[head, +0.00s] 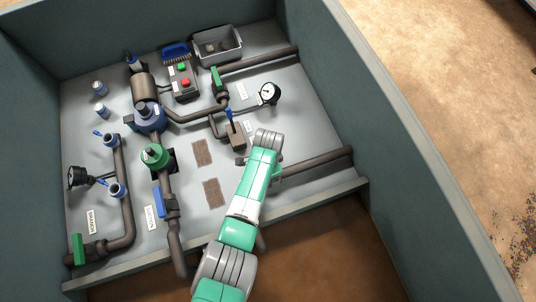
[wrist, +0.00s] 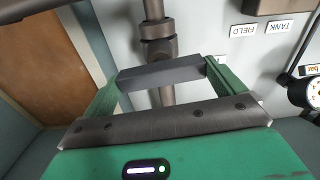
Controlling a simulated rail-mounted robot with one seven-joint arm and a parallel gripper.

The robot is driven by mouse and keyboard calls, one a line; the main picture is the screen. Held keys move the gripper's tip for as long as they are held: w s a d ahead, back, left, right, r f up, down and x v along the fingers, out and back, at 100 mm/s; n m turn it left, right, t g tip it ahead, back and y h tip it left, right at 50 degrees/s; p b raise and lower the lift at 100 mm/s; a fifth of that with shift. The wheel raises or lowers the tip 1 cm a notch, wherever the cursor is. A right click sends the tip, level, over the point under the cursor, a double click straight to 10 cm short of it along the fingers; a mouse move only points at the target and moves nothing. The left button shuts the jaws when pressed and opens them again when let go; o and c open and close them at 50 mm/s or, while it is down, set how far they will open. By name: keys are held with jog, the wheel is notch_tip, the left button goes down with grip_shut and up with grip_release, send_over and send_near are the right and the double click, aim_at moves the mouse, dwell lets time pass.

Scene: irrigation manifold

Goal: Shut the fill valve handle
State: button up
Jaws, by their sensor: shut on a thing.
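My gripper (wrist: 162,74) has its two green fingers on either end of a dark grey bar (wrist: 160,73) in the wrist view. The jaws are shut on this bar, which looks like a valve handle; I cannot read a label naming it as the fill valve. The bar lies across a grey-brown vertical pipe with a thicker fitting (wrist: 158,48) behind it. In the head view my green and white arm reaches over the right of the panel and hides the handle and most of the gripper.
Labels FIELD (wrist: 243,30) and TANK (wrist: 279,26) are upside down in the wrist view, near a gauge (wrist: 314,92). In the head view, a brown box with a blue lever (head: 229,114), a green handle (head: 216,77) and a red-and-green button box (head: 183,80) stand nearby. High walls enclose the panel.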

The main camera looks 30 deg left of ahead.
jog(key=shift+r+m, duration=0.1)
jog(key=shift+m, duration=0.4)
jog(key=o, duration=0.6)
notch_tip(320, 180, up, 8)
jog(key=p, duration=0.4)
notch_tip(320, 180, up, 3)
jog(key=p, duration=0.3)
jog(key=shift+p, duration=0.3)
